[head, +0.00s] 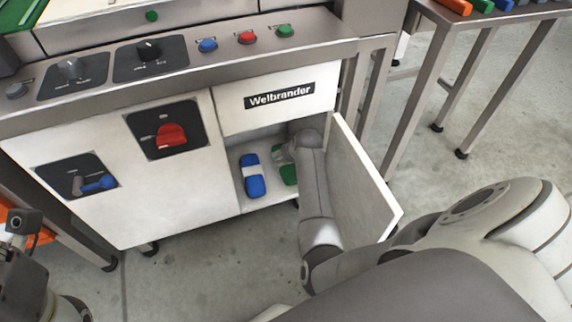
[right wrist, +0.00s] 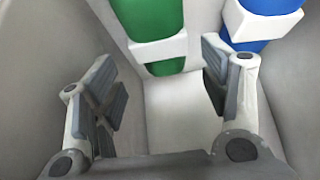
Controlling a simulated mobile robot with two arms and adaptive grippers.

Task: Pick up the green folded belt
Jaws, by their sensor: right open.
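The green folded belt (head: 289,175) with a white band lies on the floor of the open cabinet compartment, partly hidden by my right arm in the head view. In the right wrist view the green belt (right wrist: 152,18) is at the top, beyond the fingertips and apart from them. My right gripper (right wrist: 165,88) is open and empty, with its fingers spread inside the compartment. In the head view the right gripper (head: 284,151) is partly hidden by its own arm. My left arm shows at the lower left, but its gripper fingers are not visible.
A blue folded belt (head: 256,187) with a white band lies left of the green one; it is at the upper right in the wrist view (right wrist: 250,45). The open cabinet door (head: 362,185) stands right of my forearm. The compartment walls are close around the gripper.

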